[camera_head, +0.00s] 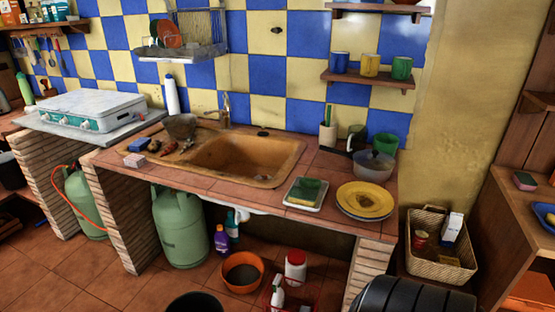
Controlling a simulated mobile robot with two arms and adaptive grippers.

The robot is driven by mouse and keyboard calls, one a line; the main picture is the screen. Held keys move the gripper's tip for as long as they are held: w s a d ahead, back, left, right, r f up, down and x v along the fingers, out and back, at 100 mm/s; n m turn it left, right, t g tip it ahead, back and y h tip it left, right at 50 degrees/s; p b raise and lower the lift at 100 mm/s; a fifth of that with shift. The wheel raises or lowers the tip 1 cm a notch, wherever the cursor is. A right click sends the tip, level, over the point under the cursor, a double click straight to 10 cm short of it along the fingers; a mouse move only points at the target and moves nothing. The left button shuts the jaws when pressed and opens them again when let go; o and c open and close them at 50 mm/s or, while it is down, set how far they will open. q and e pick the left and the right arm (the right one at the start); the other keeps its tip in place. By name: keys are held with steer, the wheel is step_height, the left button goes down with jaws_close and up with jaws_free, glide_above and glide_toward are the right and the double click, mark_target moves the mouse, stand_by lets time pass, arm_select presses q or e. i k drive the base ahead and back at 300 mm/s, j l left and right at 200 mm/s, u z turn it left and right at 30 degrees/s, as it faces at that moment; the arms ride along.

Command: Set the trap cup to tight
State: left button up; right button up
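The sink (235,157) is a worn tan basin set in the tiled counter. Below the counter's front edge, a small white part (243,215) shows in the shaded opening. It may be the trap cup or other plumbing, but it is too small and too covered by the counter edge to tell. How tight the cup is cannot be seen. Neither of my grippers is in view.
Under the counter are a green gas cylinder (180,226), a purple bottle (220,240), an orange basin (242,271), a white container (295,267) and a red wire basket (290,296). A wicker basket (441,268) stands right. Open floor lies between cylinder and basin.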

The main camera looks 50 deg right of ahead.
mark_target(241, 216)
steer(key=z, duration=1.45)
